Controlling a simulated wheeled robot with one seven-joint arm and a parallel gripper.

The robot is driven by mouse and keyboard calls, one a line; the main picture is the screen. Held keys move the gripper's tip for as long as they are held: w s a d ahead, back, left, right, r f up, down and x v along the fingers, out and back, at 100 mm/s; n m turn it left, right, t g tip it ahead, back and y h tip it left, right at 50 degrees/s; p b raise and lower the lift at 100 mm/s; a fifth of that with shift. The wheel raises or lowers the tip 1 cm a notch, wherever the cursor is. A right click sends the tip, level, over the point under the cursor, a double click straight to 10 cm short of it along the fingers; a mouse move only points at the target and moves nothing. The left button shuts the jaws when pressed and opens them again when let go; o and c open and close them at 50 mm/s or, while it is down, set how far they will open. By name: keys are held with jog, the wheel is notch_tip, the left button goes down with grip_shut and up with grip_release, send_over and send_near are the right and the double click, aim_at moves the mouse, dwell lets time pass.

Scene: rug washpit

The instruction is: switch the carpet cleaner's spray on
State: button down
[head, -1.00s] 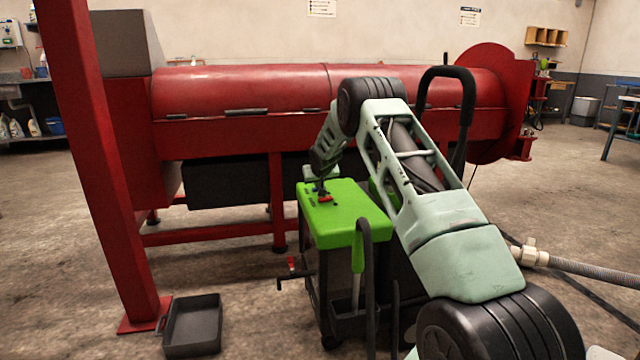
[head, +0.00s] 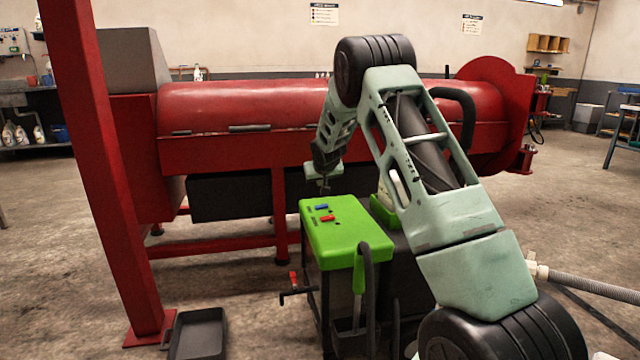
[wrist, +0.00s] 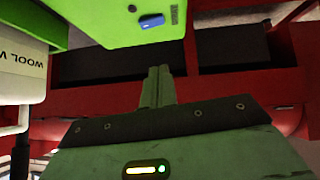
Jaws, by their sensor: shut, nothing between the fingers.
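The carpet cleaner (head: 350,240) has a bright green top panel with a blue rocker switch (head: 321,207) and a red rocker switch (head: 327,218) side by side. Small dark markings sit beside them, too small to read. My gripper (head: 324,190) is shut and empty, just above the panel's far edge, apart from both switches. In the wrist view my gripper (wrist: 158,80) has its fingers together. The blue switch (wrist: 151,22) shows there near the top, with the panel's edge; the red switch is out of that view. Which way each switch is tilted I cannot tell.
A long red drum machine (head: 240,110) stands behind the cleaner. A red post (head: 90,170) and a dark tray (head: 198,335) are at left. A white container marked "WOOL W" (wrist: 22,75) is beside the panel. A grey hose (head: 590,287) runs right.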

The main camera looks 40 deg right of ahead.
jog(key=shift+s+a+r, duration=0.25)
jog(key=shift+s+r, duration=0.1)
jog(key=shift+r, duration=0.05)
jog(key=shift+f, duration=0.15)
jog(key=s+d+b, duration=0.1)
jog(key=b, duration=0.8)
jog(key=shift+d, duration=0.15)
jog(key=shift+r, duration=0.2)
jog(key=shift+w, duration=0.1)
